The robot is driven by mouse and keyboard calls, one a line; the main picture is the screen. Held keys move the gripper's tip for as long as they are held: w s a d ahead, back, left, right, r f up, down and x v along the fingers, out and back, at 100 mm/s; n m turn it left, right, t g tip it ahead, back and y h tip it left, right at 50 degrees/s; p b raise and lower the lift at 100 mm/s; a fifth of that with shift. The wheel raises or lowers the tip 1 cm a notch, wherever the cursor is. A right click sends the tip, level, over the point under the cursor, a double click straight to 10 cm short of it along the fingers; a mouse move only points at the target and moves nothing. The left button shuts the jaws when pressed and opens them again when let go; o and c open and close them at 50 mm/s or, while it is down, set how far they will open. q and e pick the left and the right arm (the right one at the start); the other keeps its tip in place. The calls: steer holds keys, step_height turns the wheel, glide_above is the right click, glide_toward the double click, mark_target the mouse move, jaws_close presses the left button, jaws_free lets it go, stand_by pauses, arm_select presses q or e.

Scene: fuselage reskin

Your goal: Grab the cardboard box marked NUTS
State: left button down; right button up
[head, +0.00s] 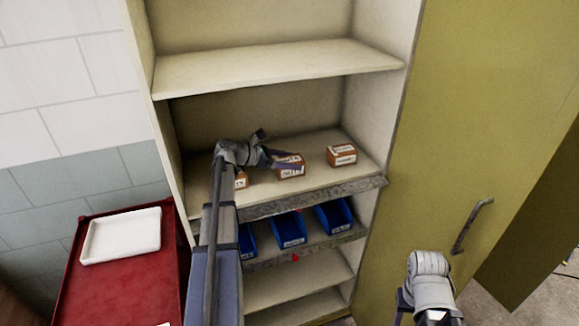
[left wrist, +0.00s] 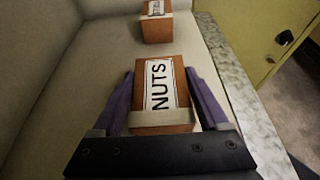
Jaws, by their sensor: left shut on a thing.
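The cardboard box marked NUTS (left wrist: 176,83) is small and brown with a white label, and it fills the middle of the left wrist view. In the head view the NUTS box (head: 289,171) sits on the middle shelf. My left gripper (left wrist: 163,95) has one purple finger on each side of it and is shut on it. In the head view my left gripper (head: 284,160) reaches in from the left at the box. The box appears to be on the shelf; its underside is hidden. My right arm shows at the lower right, with its fingertips out of the frame.
Another labelled box (head: 342,155) stands to the right on the shelf (head: 320,178), and one (head: 241,180) is partly hidden behind my left arm. Blue bins (head: 289,230) fill the shelf below. A red cart (head: 110,275) with a white tray (head: 90,248) is at left; a yellow-green door (head: 470,120) is at right.

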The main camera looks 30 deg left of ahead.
mark_target(290, 160)
arm_select(q)
steer(key=shift+r, duration=0.1)
step_height(290, 160, up, 10)
steer(key=p, duration=1)
